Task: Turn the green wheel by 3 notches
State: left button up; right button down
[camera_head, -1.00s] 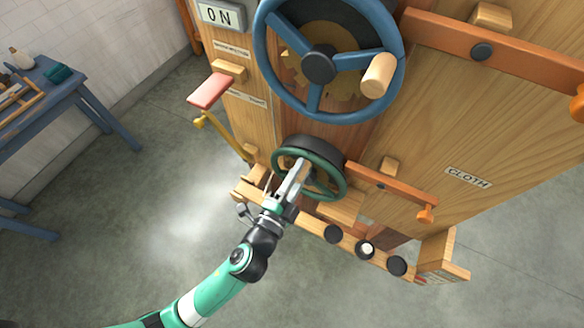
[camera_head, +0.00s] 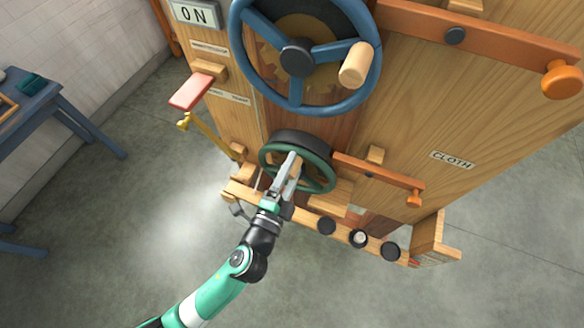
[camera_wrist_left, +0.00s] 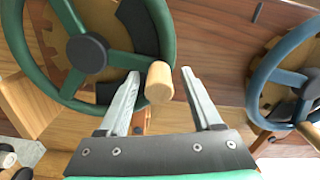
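The green wheel (camera_head: 331,178) is mounted low on the wooden machine front. In the left wrist view the green wheel (camera_wrist_left: 167,35) fills the upper left, with a dark hub and a pale wooden knob (camera_wrist_left: 159,83) on its rim. My left gripper (camera_head: 292,164) reaches up to the wheel from below and covers part of it. In the left wrist view my left gripper (camera_wrist_left: 160,73) is open, its two metal fingers apart on either side of the knob. A gap shows between the right finger and the knob. My right gripper is in neither view.
A larger blue wheel (camera_head: 238,70) with a wooden handle sits above the green one. An orange lever (camera_head: 385,181) is close on its right. Several black knobs (camera_head: 326,226) line the ledge below. A blue table (camera_head: 50,101) stands at the left; the floor between is clear.

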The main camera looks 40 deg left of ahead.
pick_arm(q)
jog(key=shift+s, duration=0.1)
jog(key=v, duration=1.1)
jog(key=shift+s+b, duration=0.2)
jog(key=shift+b, duration=0.15)
